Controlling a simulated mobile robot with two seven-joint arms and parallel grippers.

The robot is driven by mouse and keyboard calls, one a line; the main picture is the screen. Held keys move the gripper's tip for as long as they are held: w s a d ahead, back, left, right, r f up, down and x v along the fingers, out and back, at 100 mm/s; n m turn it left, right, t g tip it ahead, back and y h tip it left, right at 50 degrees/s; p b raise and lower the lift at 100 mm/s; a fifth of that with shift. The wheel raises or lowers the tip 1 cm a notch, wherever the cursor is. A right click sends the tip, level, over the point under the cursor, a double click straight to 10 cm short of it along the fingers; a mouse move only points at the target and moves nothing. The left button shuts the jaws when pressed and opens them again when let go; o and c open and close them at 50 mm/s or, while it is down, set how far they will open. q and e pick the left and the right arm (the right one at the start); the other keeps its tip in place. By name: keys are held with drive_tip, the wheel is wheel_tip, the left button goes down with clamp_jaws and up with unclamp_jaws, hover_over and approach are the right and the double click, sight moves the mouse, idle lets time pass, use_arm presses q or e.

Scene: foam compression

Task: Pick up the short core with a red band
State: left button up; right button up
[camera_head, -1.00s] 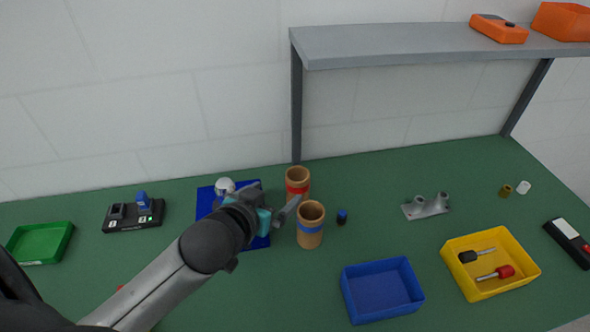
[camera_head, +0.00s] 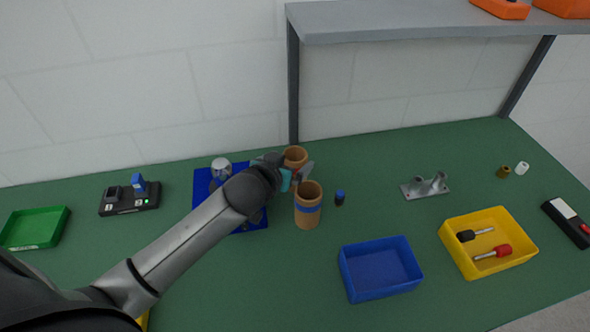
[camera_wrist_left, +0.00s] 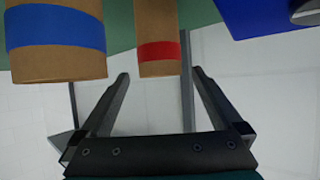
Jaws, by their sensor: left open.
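The short core with a red band (camera_head: 295,154) is a brown cylinder on the bench; my left gripper hides much of it in the head view. In the left wrist view the core (camera_wrist_left: 157,25) appears upside down, its red band near the end facing me. My left gripper (camera_head: 299,172) is open beside the core. In the wrist view its fingertips (camera_wrist_left: 161,73) lie to either side of the core's near end, not closed on it. The blue-banded core (camera_head: 308,212) stands close by, in front and to the right. My right gripper is not in view.
A blue mat (camera_head: 206,187) with a silver-topped item (camera_head: 220,167) lies left of the cores. A small dark-blue piece (camera_head: 340,197) stands right of them. A blue tray (camera_head: 350,277) and a yellow tray (camera_head: 456,264) are at front right. A grey shelf (camera_head: 400,25) spans the back.

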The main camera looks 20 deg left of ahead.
sight(299, 155)
use_arm(q)
drive_tip(key=shift+b+x, duration=0.35)
drive_tip(key=shift+x, duration=1.95)
drive_tip(key=shift+f, duration=0.15)
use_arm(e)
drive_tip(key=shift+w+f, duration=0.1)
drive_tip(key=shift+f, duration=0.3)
